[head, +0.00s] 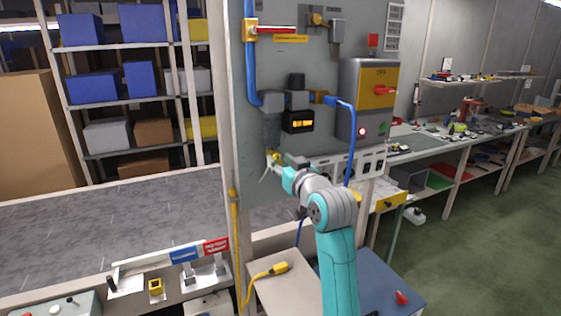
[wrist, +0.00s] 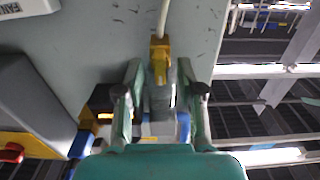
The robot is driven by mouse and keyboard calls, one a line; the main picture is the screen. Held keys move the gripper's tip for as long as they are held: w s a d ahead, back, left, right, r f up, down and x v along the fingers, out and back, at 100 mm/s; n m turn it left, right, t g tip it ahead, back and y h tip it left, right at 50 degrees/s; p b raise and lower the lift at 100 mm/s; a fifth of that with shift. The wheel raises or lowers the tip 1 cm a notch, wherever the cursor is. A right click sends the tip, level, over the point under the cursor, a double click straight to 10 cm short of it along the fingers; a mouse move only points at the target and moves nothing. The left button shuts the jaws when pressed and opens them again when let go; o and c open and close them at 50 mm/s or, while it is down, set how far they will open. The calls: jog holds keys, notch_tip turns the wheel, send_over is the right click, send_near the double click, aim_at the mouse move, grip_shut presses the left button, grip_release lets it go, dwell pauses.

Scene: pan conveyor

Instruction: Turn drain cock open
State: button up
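The brass drain cock (head: 274,156) is under the grey filter bowl (head: 272,134) on the upright panel, with a pale tube hanging from it. In the wrist view, the drain cock (wrist: 159,52) is between my two fingers, with the tube running to the top edge. My gripper (head: 277,166) is at the cock, and in the wrist view my gripper (wrist: 160,78) is open, one finger on each side. A gap shows beside the cock, but I cannot tell whether either finger touches it. The bowl is partly hidden behind my fingers in the wrist view.
A black gauge box (head: 298,121) and blue hose (head: 350,140) are right of the bowl. A grey switch box with a red handle (head: 384,91) is further right. The grey conveyor belt (head: 110,225) lies left; a yellow plug (head: 279,267) is on the bench below.

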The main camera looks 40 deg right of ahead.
jog(key=shift+w+d, duration=0.1)
jog(key=shift+w, duration=0.3)
jog(key=shift+c, duration=0.2)
grip_shut()
jog(key=shift+m, duration=0.4)
jog(key=m, duration=0.8)
jog(key=shift+d, duration=0.1)
jog(key=m, duration=0.9)
